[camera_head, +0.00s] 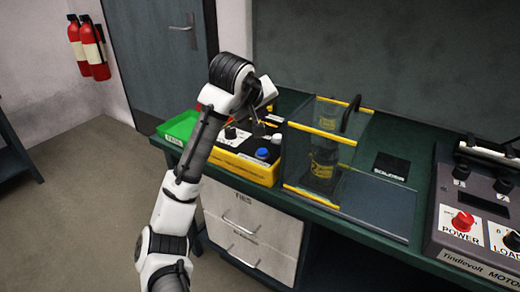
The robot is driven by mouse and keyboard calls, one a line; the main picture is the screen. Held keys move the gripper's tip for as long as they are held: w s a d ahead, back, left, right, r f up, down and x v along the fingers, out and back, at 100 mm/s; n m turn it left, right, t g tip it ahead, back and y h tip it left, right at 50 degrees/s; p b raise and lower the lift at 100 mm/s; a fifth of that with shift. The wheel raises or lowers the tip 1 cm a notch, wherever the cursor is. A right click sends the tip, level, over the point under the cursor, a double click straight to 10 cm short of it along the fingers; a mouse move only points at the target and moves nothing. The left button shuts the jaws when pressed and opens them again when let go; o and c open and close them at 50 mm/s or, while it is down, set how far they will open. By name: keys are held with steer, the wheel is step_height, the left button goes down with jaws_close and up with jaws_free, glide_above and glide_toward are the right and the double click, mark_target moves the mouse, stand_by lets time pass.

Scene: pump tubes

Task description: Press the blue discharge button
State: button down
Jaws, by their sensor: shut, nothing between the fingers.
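The blue button (262,154) sits on the top of a yellow and black pump box (258,172) on the bench, near the box's front right. My gripper (258,129) is over the same box, just behind and above the blue button in the picture, pointing down. Its fingers are small and dark here and appear shut and empty. I see a gap between them and the button in the picture, but cannot tell the height. My arm hides part of the box's left side and back.
A clear guard with yellow edges and a black handle (350,112) stands close on the right, with a dark cylinder (323,160) behind its panel. A grey motor unit with a red power knob (463,222) is far right. Drawers (250,225) are below.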

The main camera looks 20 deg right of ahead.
steer(key=b, duration=0.7)
glide_above(261, 153)
step_height(261, 153, down, 7)
steer(key=shift+f, duration=0.1)
steer(key=shift+f+b, duration=0.4)
steer(key=shift+f, duration=0.4)
steer(key=shift+f, duration=0.15)
stand_by(1.0)
steer(key=shift+f, duration=0.3)
steer(key=shift+f, duration=0.65)
stand_by(0.9)
steer(key=shift+r, duration=0.2)
steer(key=shift+r+p, duration=0.85)
steer(key=shift+p, duration=0.2)
steer(key=shift+r, duration=0.1)
